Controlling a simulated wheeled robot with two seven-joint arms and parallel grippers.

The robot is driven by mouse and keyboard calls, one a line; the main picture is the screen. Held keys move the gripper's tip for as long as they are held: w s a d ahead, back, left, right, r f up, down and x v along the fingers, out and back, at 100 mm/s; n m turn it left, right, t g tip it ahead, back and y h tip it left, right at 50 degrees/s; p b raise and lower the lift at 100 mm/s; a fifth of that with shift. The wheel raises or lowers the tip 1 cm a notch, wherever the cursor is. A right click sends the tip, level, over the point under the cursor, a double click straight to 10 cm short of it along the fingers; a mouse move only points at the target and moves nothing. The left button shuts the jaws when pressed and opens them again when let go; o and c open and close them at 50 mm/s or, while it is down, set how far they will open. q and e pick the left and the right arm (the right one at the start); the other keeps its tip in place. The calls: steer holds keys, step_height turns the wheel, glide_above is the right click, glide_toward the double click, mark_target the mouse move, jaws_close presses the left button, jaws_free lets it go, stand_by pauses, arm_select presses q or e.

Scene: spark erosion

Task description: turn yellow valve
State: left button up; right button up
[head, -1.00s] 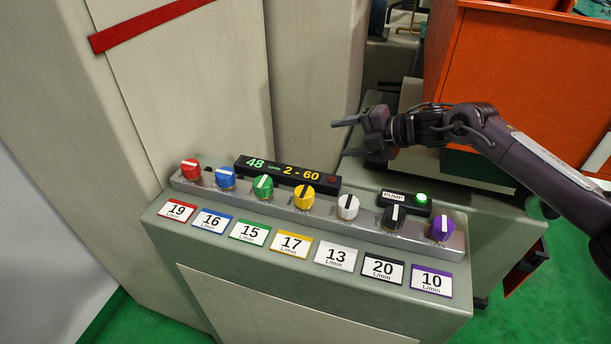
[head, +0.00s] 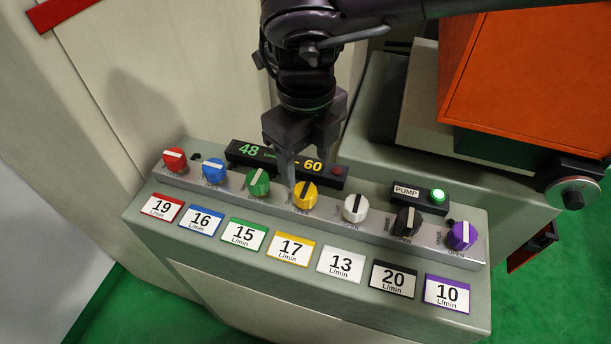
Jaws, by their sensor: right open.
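The yellow valve (head: 306,196) is a round knob with a dark pointer stripe, in the middle of a row of coloured knobs on a metal rail. A card reading 17 L/min (head: 290,248) lies below it. My right gripper (head: 305,172) points down just above and behind the yellow valve, with its jaws open and empty. One finger reaches down close to the valve's left side; I cannot tell whether it touches. The gripper hides part of the display (head: 262,155), which shows 48 in green and 60 in yellow. My left gripper is not in view.
Beside the yellow valve are the green knob (head: 257,183) and the white knob (head: 355,208). Red (head: 174,160), blue (head: 214,172), black (head: 407,222) and purple (head: 461,236) knobs share the rail. A lit green pump button (head: 437,196) is at right, below an orange cabinet (head: 530,80).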

mark_target(305, 190)
step_height(305, 190, down, 7)
steer(key=shift+a+r+p, duration=0.1)
steer(key=shift+r+p, duration=0.05)
steer(key=shift+p, duration=0.2)
steer(key=c, duration=1)
